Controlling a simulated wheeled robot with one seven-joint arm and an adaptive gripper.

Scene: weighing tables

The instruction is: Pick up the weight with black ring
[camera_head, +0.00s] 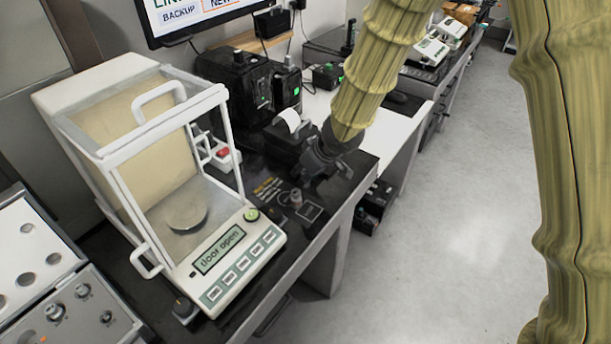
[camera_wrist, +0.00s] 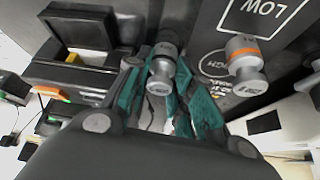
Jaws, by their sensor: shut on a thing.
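The weight with the black ring (camera_wrist: 163,70) is a grey metal knobbed weight with a dark band, seen in the wrist view. My gripper (camera_wrist: 168,98) has its teal-padded fingers on either side of it and is shut on it. Whether its base touches the surface cannot be told. A second metal weight with an orange ring (camera_wrist: 245,62) stands beside it, outside the fingers. In the head view my gripper (camera_head: 328,172) is low over the black tabletop, hiding the held weight. A small weight (camera_head: 296,198) stands there near the printed markings.
A balance (camera_head: 236,254) with a glass case and round pan (camera_head: 187,213) stands left; its display reads "door open". A black printer (camera_head: 287,138) is close behind my gripper. A panel with knobs (camera_head: 70,315) is front left. Open floor (camera_head: 440,240) lies right.

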